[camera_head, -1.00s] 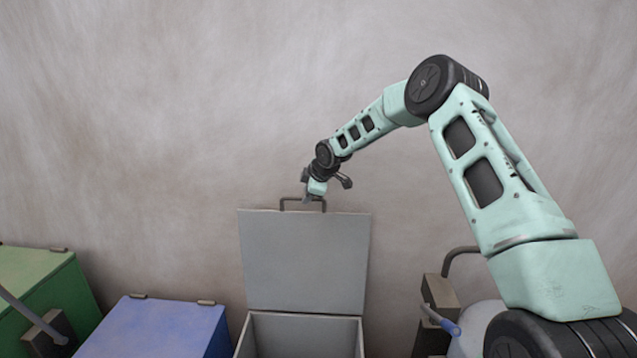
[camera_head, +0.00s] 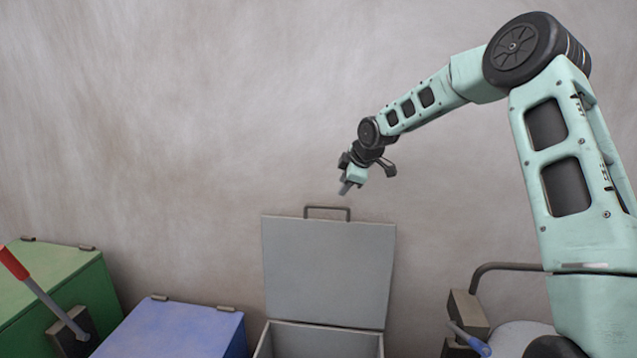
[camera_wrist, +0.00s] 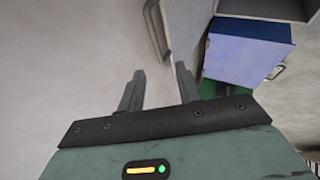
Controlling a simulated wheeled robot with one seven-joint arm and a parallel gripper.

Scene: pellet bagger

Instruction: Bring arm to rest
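My gripper (camera_head: 347,188) hangs in the air above the raised lid of the grey bin, apart from its handle. In the wrist view my gripper (camera_wrist: 158,88) shows two fingers spread apart with nothing between them. The grey lid (camera_head: 328,270) stands open and upright, with its bar handle (camera_head: 327,208) on the top edge. The handle also shows beyond the fingers in the wrist view (camera_wrist: 155,30). The open grey bin (camera_head: 318,338) is below the lid, and its inside is mostly out of frame.
A blue bin (camera_head: 175,328) with a closed lid stands left of the grey bin. A green bin (camera_head: 60,285) is at the far left, with a red-handled lever (camera_head: 15,263) before it. A blue-tipped lever (camera_head: 470,340) is at the right. The wall is bare behind.

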